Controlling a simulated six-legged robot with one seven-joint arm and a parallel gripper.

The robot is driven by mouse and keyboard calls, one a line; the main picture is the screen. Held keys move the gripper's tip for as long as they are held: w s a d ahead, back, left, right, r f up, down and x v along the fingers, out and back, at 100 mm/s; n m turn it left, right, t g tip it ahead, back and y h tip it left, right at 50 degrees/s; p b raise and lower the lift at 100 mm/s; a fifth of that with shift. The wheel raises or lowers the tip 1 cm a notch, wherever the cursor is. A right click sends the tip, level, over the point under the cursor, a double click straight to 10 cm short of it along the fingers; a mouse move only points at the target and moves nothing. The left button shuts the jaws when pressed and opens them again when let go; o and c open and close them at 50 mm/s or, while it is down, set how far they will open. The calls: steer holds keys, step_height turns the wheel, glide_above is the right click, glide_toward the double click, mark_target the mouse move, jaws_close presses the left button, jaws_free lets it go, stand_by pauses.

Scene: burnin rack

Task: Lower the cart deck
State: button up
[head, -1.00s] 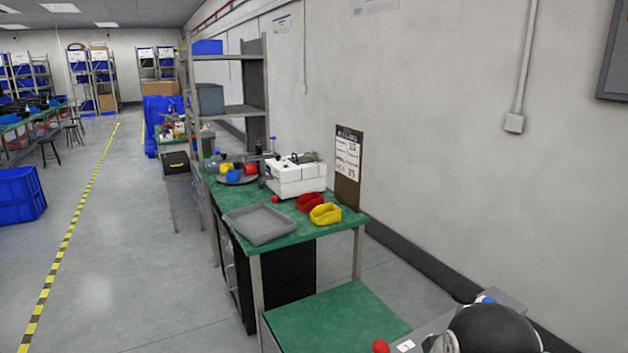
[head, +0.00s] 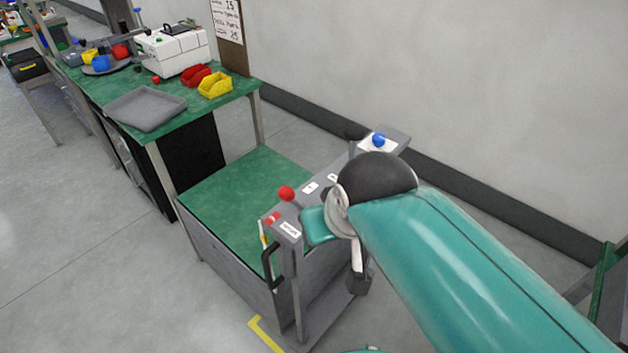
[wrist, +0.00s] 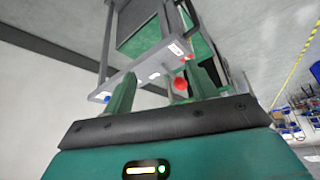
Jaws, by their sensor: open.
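The cart (head: 235,262) has a green deck (head: 245,190) inside a grey frame, below the height of the green workbench. Its grey control bar carries a red ball knob (head: 286,193), a blue ball knob (head: 379,139), a small red part (head: 273,218) and white labels. In the wrist view the red knob (wrist: 180,85) shows between my fingers, nearer the right one, and the blue knob (wrist: 107,98) is beside the left finger. My gripper (wrist: 165,78) is open and empty, facing the bar. In the head view my arm hides part of the bar.
A black handle (head: 268,265) is on the cart's front. A wall is at right; open floor is at left.

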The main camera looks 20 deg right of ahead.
steer(key=w+d+r+n+g+h, duration=0.25)
steer(key=w+r, duration=0.25)
steer(key=w, duration=0.6)
steer(key=n+y, duration=0.6)
steer(key=n, duration=0.1)
glide_above(380, 137)
steer(key=s+d, duration=0.4)
step_height(380, 137, down, 4)
steer(key=x, duration=1.3)
steer(key=shift+w+d+f, duration=0.1)
steer(key=shift+w+f, duration=0.15)
steer(key=shift+f, duration=0.05)
steer(key=shift+c, duration=0.3)
steer(key=c, duration=0.9)
